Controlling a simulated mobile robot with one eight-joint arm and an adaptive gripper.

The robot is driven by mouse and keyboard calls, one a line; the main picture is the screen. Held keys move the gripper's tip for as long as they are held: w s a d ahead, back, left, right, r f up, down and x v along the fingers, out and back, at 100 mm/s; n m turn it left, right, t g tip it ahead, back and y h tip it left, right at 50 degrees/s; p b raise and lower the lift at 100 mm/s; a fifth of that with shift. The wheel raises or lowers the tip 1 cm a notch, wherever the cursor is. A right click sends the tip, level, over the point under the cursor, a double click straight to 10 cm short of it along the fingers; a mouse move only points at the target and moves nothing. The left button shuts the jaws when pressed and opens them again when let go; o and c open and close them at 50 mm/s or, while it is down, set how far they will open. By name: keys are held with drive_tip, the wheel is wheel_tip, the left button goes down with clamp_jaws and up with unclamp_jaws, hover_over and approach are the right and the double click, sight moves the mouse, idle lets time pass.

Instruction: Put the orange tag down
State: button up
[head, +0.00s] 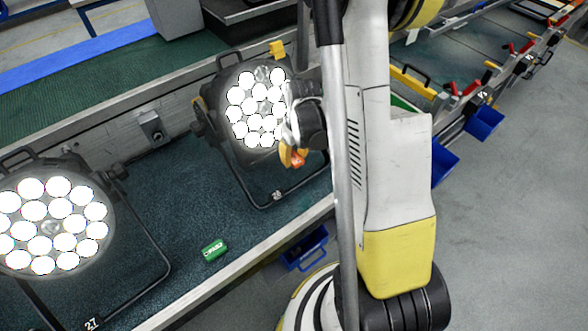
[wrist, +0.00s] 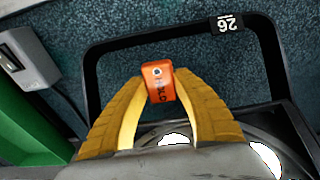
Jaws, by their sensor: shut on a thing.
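The orange tag (wrist: 158,84) is held between the two yellow fingertips of my gripper (wrist: 160,78) in the wrist view. A green tag (head: 214,250) lies on the mat near the bench's front edge.
A second lit par can (head: 50,225), labelled 27, stands at the left. The black bracket (wrist: 185,45) of can 26 spans the wrist view. A grey wall box (head: 152,127) is behind. Bare mat lies between the cans. Blue bins (head: 306,248) hang off the bench front.

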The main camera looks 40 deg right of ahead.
sight(294, 172)
drive_tip(key=shift+w+f+b, duration=0.1)
drive_tip(key=shift+f+b, duration=1.6)
drive_tip(key=shift+f, duration=1.6)
drive_tip(key=o, duration=1)
drive_tip(key=shift+c, duration=0.2)
drive_tip(key=shift+r, duration=0.2)
drive_tip(key=r+p, duration=0.1)
drive_tip(key=r, duration=0.3)
drive_tip(key=s+r+p, duration=0.1)
drive_tip(key=r+p, duration=0.1)
drive_tip(key=r, duration=0.1)
drive_tip(key=r+p, duration=0.2)
drive_tip(key=r, duration=0.2)
drive_tip(key=shift+s+r, duration=0.2)
drive_tip(key=shift+r, duration=0.45)
drive_tip(key=s+a+r+t, duration=0.3)
drive_tip(key=s+a+r, duration=0.1)
drive_tip(key=a+r, duration=0.4)
drive_tip(key=s+a+r+t, duration=0.2)
drive_tip(key=s+a+r, duration=0.3)
drive_tip(key=a+r, duration=0.3)
wheel_tip(294, 172, up, 3)
drive_tip(key=shift+s+a+r+t, duration=0.1)
drive_tip(key=shift+s+a+t, duration=0.15)
drive_tip(key=shift+t, duration=0.15)
